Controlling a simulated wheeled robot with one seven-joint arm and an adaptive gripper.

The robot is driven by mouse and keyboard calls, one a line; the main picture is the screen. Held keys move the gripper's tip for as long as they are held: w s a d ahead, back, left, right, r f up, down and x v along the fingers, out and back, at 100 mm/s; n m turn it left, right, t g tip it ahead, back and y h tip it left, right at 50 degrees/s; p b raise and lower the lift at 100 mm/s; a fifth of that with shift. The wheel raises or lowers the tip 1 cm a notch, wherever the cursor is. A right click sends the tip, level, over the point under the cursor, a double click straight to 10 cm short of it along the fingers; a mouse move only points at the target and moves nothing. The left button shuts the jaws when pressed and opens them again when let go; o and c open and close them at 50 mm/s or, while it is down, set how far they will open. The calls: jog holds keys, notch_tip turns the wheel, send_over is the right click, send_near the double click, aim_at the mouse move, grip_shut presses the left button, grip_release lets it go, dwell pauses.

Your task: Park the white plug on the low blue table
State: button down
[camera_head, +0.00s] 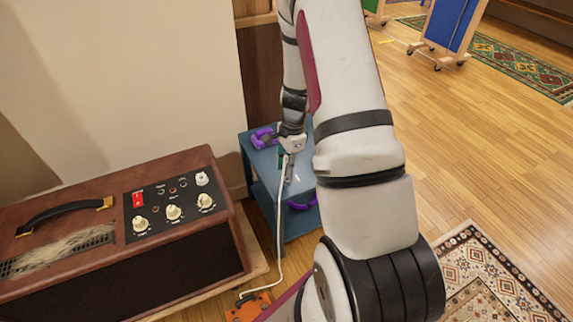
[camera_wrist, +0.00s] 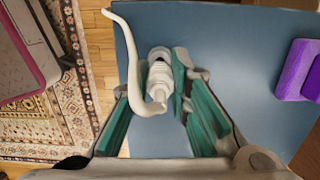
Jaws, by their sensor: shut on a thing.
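My gripper (camera_head: 286,157) is over the low blue table (camera_head: 263,168), which stands beside the wall. In the wrist view my gripper (camera_wrist: 161,72) has its green-padded fingers closed on the white plug (camera_wrist: 158,84), one on each side. The blue table top (camera_wrist: 245,50) fills the view beneath it. I cannot tell whether the plug touches the table top. The plug's white cord (camera_head: 278,225) hangs from the gripper to the floor; it also curves past the left finger in the wrist view (camera_wrist: 133,38). In the head view the plug is mostly hidden.
A purple object (camera_head: 264,138) lies on the table's back left; a purple item (camera_wrist: 293,70) shows at the right in the wrist view. A brown amplifier (camera_head: 120,230) stands left. An orange object (camera_head: 248,308) is on the floor. Table top around the plug is clear.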

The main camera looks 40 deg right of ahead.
jog(key=shift+f+b, duration=1.05)
jog(key=shift+f, duration=0.45)
dwell(0.7)
jog(key=c, duration=1.4)
grip_release()
jog(key=shift+r, duration=0.1)
jog(key=r, duration=0.4)
jog(key=d+r, duration=0.1)
jog(key=r, duration=0.6)
jog(key=shift+s+d+r, duration=0.2)
jog(key=shift+r, duration=0.15)
